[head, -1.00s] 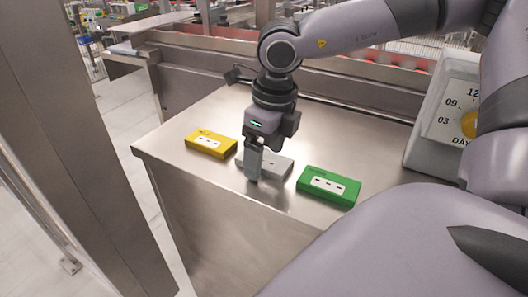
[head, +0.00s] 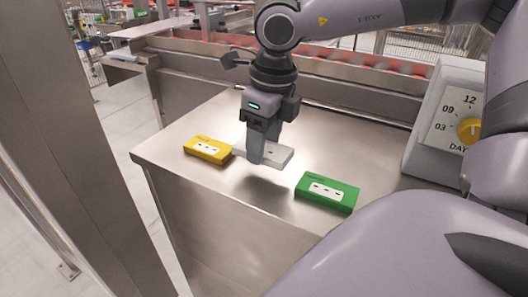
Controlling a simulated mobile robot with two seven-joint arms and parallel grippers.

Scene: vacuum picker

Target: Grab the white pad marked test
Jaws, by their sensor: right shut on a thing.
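The white pad (head: 279,156) is in the head view, between the yellow pad and the green pad. My right gripper (head: 262,158) points down and is shut on the white pad, holding it above the metal table (head: 240,122), with a shadow below. The gripper's fingers cover part of the pad, and I cannot read its marking. My left gripper does not show.
A yellow pad (head: 208,150) lies on the table to the left, and a green pad (head: 327,191) lies to the right. A grey box with a dial (head: 452,118) stands at the table's right. A metal post (head: 55,150) rises at the left.

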